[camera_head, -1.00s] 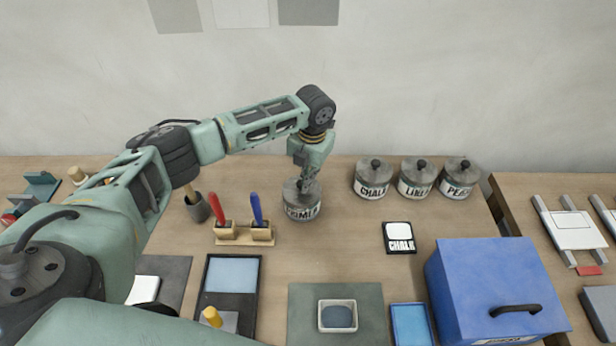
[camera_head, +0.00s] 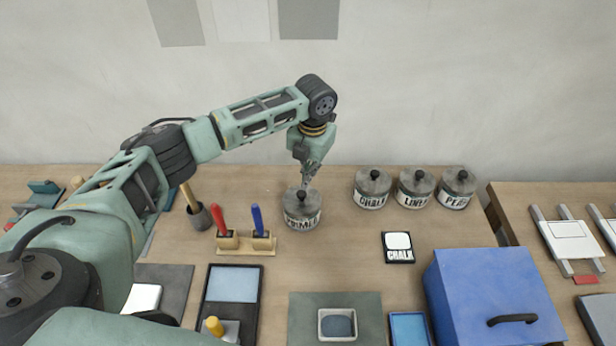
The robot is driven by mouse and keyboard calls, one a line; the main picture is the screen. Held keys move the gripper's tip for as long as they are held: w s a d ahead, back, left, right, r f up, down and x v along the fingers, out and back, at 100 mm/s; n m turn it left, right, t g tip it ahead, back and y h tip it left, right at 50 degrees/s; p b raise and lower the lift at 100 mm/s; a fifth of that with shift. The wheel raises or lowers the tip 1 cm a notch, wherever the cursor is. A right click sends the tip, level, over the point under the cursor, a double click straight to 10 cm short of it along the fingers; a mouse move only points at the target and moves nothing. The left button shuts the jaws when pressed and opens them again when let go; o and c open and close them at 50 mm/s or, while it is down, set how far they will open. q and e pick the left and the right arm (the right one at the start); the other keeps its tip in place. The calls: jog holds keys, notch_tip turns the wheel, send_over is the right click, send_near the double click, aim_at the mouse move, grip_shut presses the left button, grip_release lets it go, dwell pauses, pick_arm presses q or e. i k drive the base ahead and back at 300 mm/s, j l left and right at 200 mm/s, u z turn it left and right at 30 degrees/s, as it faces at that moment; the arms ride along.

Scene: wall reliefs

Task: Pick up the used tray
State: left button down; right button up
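A small white-rimmed tray (camera_head: 322,330) with a blue-grey content sits on a grey-green mat (camera_head: 362,305) at the bottom middle. A light blue tray (camera_head: 409,327) lies just right of the mat, cut by the bottom edge. A dark-framed tray (camera_head: 211,312) with a pale blue face lies to the left. I cannot tell which one is the used tray. My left gripper (camera_head: 307,181) points down just above the knob of a lidded grey jar labelled PRIMER (camera_head: 302,214). Its fingers are too small to read. My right gripper is not in view.
Three lidded jars, chalk (camera_head: 372,189), lime (camera_head: 415,189) and one more (camera_head: 457,189), stand at the back right. A blue box (camera_head: 490,285) with a black handle fills the front right. A wooden holder (camera_head: 246,245) carries red- and blue-handled tools. A chalk card (camera_head: 398,247) lies mid-table.

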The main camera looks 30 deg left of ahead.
aim_at(334, 325)
jog(key=k, duration=2)
